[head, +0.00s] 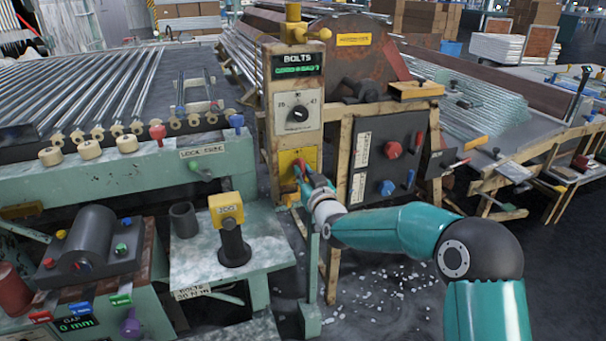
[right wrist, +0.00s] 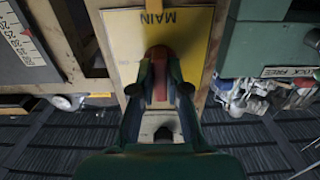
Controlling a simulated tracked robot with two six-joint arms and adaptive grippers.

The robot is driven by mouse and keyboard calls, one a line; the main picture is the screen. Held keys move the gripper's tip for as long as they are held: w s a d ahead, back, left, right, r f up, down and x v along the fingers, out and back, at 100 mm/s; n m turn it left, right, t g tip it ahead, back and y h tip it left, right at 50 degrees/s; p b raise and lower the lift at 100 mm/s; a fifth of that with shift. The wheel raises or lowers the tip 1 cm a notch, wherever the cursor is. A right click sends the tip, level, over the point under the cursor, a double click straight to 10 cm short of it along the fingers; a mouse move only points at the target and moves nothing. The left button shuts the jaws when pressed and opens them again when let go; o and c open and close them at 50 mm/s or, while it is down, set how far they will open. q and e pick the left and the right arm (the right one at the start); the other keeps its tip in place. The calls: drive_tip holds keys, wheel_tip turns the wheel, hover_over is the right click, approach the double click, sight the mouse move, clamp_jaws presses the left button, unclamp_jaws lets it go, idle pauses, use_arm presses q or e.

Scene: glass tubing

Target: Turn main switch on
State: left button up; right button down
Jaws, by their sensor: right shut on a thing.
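The main switch is a yellow plate (head: 288,160) low on the wooden-framed post, with a red handle on it. In the right wrist view the plate (right wrist: 197,40) reads MAIN upside down, and the red handle (right wrist: 160,62) lies between my fingers. My right gripper (head: 303,178) is at the plate, its arm reaching in from the lower right. In the wrist view the gripper (right wrist: 160,88) is shut on the red handle, one finger on each side. The fingers cover part of the handle. My left gripper is not in view.
Above the switch are a black dial (head: 298,114) and a lit BOLTS display (head: 297,64). A dark panel (head: 388,155) with red and blue knobs stands to the right. A pale bench (head: 225,255) with a yellow-topped post (head: 229,215) stands to the left. Glass bits litter the floor.

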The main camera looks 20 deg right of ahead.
drive_tip(key=shift+d+f+m+b, duration=0.1)
drive_tip(key=shift+m+b, duration=4.4)
drive_tip(key=shift+b, duration=0.15)
drive_tip(key=shift+d+f+m+b, duration=0.1)
drive_tip(key=shift+m+b, duration=4.4)
drive_tip(key=shift+b, duration=0.15)
drive_tip(key=c, duration=1.2)
unclamp_jaws()
drive_tip(key=shift+o, duration=0.2)
drive_tip(key=shift+a+r, duration=0.1)
